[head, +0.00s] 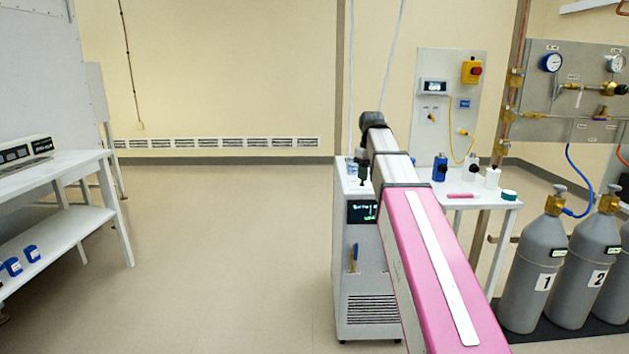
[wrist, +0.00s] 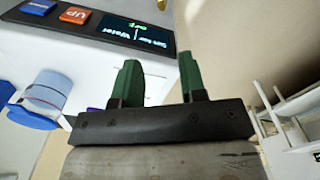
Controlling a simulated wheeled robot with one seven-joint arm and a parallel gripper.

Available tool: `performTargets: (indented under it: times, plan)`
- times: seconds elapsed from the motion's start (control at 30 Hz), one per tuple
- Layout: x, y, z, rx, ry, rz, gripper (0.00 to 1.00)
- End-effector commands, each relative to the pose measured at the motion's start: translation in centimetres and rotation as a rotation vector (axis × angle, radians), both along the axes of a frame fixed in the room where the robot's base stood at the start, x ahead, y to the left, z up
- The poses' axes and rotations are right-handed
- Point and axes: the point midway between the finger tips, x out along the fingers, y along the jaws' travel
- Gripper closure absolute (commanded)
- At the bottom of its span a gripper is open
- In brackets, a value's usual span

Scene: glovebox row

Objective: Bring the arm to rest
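My gripper (wrist: 162,78) shows in the wrist view with its two dark green fingers standing apart. Nothing is between them, so it is open and empty. In the head view my pink arm stretches forward from the bottom right, and a small dark green part of the gripper (head: 362,166) shows by its far end, in front of the white cabinet unit (head: 365,270). In the wrist view the unit's white casing (wrist: 97,52) lies beyond the fingers; I cannot tell how wide the gap is.
The unit's lit display (wrist: 140,32) and orange UP button (wrist: 75,14) are close. A small side table (head: 478,203) with bottles stands right of the arm, gas cylinders (head: 533,270) farther right. A white bench (head: 60,170) is left. The floor between is clear.

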Motion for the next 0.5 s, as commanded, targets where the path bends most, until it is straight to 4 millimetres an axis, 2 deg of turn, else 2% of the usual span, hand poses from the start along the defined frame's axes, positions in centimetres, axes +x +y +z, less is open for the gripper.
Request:
performTargets:
  times: [0.27, 0.5]
  plan:
    - [-1.7, -0.1, -6.9, 0.0, 0.002, -0.063, 0.62]
    - [-4.9, -0.2, -15.9, -0.001, 0.003, -0.157, 0.62]
